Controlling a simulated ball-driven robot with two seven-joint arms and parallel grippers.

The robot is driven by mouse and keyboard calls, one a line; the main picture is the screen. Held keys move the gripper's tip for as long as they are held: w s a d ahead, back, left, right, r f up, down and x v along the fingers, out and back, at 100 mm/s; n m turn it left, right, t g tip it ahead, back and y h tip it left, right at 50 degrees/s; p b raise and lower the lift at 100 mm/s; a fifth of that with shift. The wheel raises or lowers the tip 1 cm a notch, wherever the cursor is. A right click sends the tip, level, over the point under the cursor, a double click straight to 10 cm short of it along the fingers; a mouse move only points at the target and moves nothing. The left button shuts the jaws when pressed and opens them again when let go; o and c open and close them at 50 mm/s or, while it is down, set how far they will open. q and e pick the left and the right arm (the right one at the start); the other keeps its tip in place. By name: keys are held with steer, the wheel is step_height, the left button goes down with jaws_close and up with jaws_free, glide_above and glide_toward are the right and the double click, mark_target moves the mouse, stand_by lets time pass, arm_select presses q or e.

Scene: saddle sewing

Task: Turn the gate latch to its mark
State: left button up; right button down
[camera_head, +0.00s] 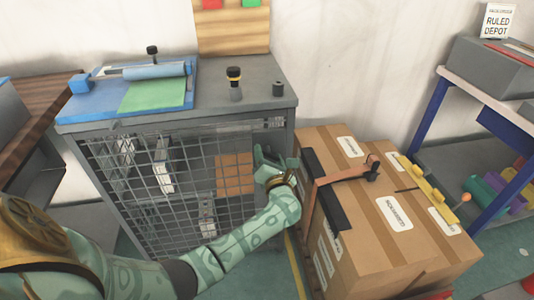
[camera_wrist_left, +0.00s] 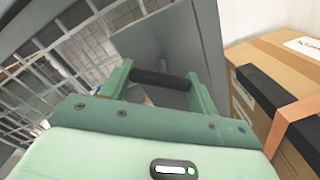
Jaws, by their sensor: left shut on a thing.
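The mesh gate (camera_head: 190,190) forms the front of a grey cabinet. My left gripper (camera_head: 272,163) is at the gate's right edge, beside the cabinet's front right post. In the left wrist view, its two green fingers (camera_wrist_left: 158,84) stand on either side of a dark bar, which I take for the gate latch (camera_wrist_left: 160,78); they are shut on it. The bar lies roughly level across that view, in front of a grey panel. In the head view my gripper hides the latch. I cannot make out the mark. My right gripper is not in view.
Cardboard boxes (camera_head: 395,235) with a dark strip and an orange strap stand close to the right of my left gripper. A blue-legged shelf (camera_head: 432,112) stands far right.

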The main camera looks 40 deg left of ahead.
arm_select(q)
steer(key=shift+r+m+p, duration=0.25)
steer(key=shift+m+p, duration=0.3)
steer(key=shift+m, duration=0.45)
steer(key=shift+m+p, duration=0.55)
steer(key=shift+m, duration=0.85)
steer(key=shift+m+p, duration=0.65)
steer(key=shift+m, duration=0.15)
steer(key=shift+f+m+p, duration=0.1)
steer(key=shift+m+p, duration=0.65)
steer(key=shift+m, duration=1.05)
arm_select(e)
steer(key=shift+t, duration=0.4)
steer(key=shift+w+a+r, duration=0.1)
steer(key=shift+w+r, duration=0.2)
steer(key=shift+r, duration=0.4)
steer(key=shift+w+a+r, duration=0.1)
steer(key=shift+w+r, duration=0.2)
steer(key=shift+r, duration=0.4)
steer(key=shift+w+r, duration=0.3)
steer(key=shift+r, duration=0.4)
arm_select(q)
steer(key=o, duration=1)
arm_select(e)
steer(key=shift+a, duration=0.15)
